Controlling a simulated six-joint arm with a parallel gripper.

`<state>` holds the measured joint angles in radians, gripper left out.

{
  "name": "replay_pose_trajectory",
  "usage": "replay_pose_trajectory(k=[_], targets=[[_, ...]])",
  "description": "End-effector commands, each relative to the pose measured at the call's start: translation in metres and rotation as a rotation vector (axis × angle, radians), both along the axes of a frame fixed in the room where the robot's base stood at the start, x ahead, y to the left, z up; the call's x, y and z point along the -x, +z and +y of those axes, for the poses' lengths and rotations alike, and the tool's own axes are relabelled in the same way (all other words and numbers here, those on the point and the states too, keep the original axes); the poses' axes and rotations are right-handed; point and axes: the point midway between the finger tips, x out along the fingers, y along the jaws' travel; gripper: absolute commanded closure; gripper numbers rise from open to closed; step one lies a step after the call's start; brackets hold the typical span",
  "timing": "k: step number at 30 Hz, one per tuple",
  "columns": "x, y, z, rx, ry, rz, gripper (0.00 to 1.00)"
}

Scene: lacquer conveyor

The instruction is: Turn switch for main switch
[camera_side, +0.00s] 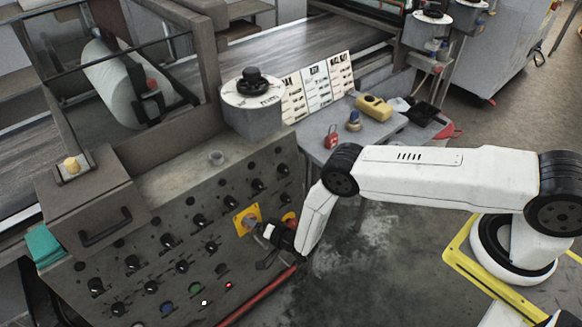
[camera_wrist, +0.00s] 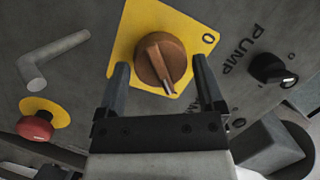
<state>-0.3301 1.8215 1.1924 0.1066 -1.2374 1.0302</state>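The main switch appears to be the brown-orange rotary knob (camera_wrist: 160,60) on a yellow plate (camera_wrist: 188,30) in the wrist view, marked "0" at its upper right. My gripper (camera_wrist: 161,64) is open, with one finger on each side of the knob and visible gaps between. In the side view my gripper (camera_side: 263,246) is close to the sloped control panel, beside the yellow plate (camera_side: 240,225). Whether the fingertips reach the knob's depth is unclear.
A red push button (camera_wrist: 34,126) on a yellow ring and a grey bent handle (camera_wrist: 52,58) stick out left of the knob. A black "PUMP" knob (camera_wrist: 272,69) is at the right. The panel (camera_side: 150,225) carries several other black knobs. Open floor lies right of it.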

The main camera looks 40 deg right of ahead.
Motion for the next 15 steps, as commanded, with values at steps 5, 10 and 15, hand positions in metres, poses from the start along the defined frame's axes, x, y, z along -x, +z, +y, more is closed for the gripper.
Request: replay_pose_trajectory(k=[5,10,15], targets=[[0.0001,0.0001,0.0,0.0,0.0,0.0,0.73],[0.0001,0.0002,0.0,0.002,0.0,0.0,0.86],[-0.0002,0.0006,0.0002,0.021,0.005,-0.001,0.86]])
